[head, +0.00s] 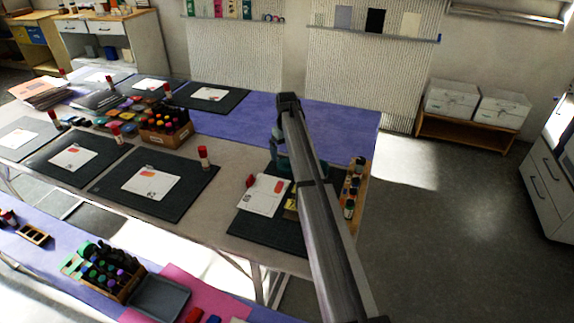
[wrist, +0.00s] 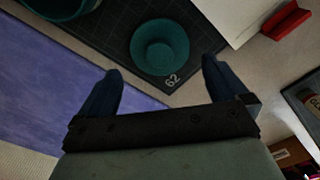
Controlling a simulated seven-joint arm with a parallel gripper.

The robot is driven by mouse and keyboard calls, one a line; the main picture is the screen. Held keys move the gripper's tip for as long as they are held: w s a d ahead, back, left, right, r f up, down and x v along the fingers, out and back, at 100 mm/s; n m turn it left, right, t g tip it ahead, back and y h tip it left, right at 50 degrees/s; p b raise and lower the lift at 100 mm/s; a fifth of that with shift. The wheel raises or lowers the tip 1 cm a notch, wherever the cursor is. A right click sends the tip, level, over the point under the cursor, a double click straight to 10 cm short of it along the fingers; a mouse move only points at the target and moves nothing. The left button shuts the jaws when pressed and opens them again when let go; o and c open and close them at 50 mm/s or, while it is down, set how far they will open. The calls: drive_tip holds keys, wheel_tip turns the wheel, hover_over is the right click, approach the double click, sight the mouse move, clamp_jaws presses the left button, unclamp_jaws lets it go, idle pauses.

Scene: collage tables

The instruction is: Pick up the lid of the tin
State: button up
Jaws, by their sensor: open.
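In the wrist view a round teal piece (wrist: 160,47), which looks like the tin's lid, lies on the corner of a dark gridded mat (wrist: 112,38), above a printed "62". A larger teal round container (wrist: 70,6), likely the tin, is cut off at the top left. My gripper (wrist: 163,68) is open, with one finger to each side of the lid's near edge in the picture. Nothing is between the fingers, and they appear apart from the lid. In the head view my arm hides much of this area, and the lid and fingertips cannot be made out.
A red block (wrist: 288,19) lies by white paper right of the lid. In the head view a wooden rack of bottles (head: 354,190) stands at the table's right edge. A crate of coloured bottles (head: 166,128) is farther left. The purple cloth (head: 235,130) behind is largely clear.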

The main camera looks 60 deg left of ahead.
sight(286, 160)
drive_tip(key=shift+f, duration=2.3)
drive_tip(key=shift+c, duration=0.5)
drive_tip(key=c, duration=0.7)
